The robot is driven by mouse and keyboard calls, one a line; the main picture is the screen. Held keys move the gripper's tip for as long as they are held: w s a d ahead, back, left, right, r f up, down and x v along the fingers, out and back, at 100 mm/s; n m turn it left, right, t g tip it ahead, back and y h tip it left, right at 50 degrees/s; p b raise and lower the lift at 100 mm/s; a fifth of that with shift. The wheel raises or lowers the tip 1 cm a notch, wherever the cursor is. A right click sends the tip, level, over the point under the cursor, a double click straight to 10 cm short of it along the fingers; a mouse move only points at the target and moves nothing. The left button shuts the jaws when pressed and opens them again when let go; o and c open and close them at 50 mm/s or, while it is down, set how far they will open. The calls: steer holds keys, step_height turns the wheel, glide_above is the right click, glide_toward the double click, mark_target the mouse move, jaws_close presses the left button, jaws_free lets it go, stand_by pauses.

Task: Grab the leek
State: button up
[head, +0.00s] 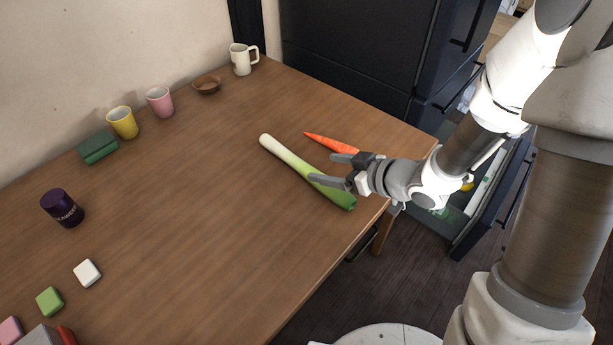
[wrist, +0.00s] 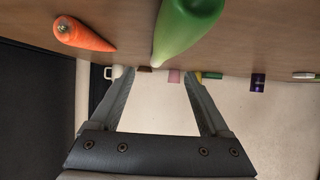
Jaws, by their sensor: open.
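The leek (head: 291,160), white at one end and green at the other, lies on the wooden table near its right edge in the head view. In the wrist view the leek (wrist: 185,27) is at the top, its green end nearest. My gripper (head: 327,170) is open and empty, with its fingers at the leek's green half in the head view. In the wrist view the leek lies ahead of my gripper (wrist: 158,78), roughly in line with the gap between the fingers. The fingers partly cover the leek in the head view; contact cannot be told.
A carrot (head: 330,142) lies close beside the leek, and shows in the wrist view (wrist: 84,35). Cups, a brown bowl (head: 207,85) and a green block (head: 97,148) line the wall side. A purple can (head: 62,207) stands left. The table's middle is clear. A drawer (head: 487,190) is open beyond the edge.

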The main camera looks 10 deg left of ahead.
mark_target(312, 169)
steer(key=shift+x, duration=0.95)
steer(key=b+x, duration=0.2)
steer(key=x, duration=0.1)
steer(key=b+x, duration=0.1)
steer(key=shift+s+a+f, duration=0.1)
steer(key=shift+a+f, duration=0.05)
steer(key=shift+f, duration=0.45)
steer(key=shift+a+f, duration=0.1)
steer(key=shift+a, duration=0.2)
jaws_close()
